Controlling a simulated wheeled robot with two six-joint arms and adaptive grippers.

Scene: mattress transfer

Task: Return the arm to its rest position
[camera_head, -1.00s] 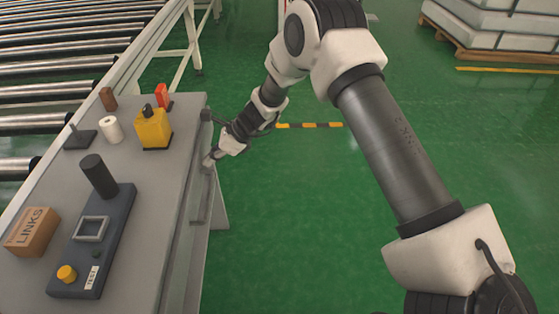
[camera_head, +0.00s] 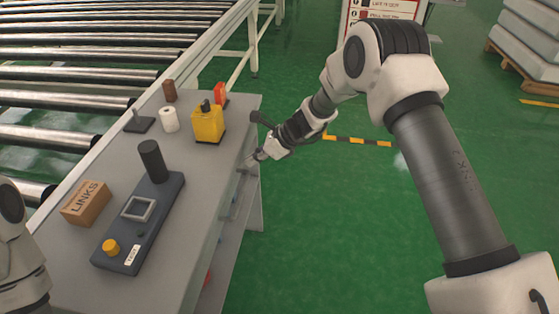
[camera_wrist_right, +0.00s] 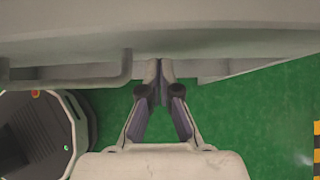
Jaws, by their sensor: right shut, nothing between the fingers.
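My right arm, white and dark grey, reaches from the lower right of the head view over the green floor to the right side of a grey bench (camera_head: 205,215). My right gripper (camera_head: 259,155) is small there, close beside the bench's edge. In the right wrist view the right gripper (camera_wrist_right: 159,78) is shut, its fingertips together and empty, right by the grey bench side. I cannot tell whether the tips touch it. Part of my left arm shows at the lower left of the head view; its gripper is out of view.
The bench holds a control box (camera_head: 138,225), a LINKS carton (camera_head: 86,203), a yellow item (camera_head: 208,124) and a white roll (camera_head: 170,120). A roller conveyor (camera_head: 70,70) lies left. Stacked mattresses (camera_head: 530,38) stand at the far right. Green floor (camera_head: 330,220) is open between bench and arm.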

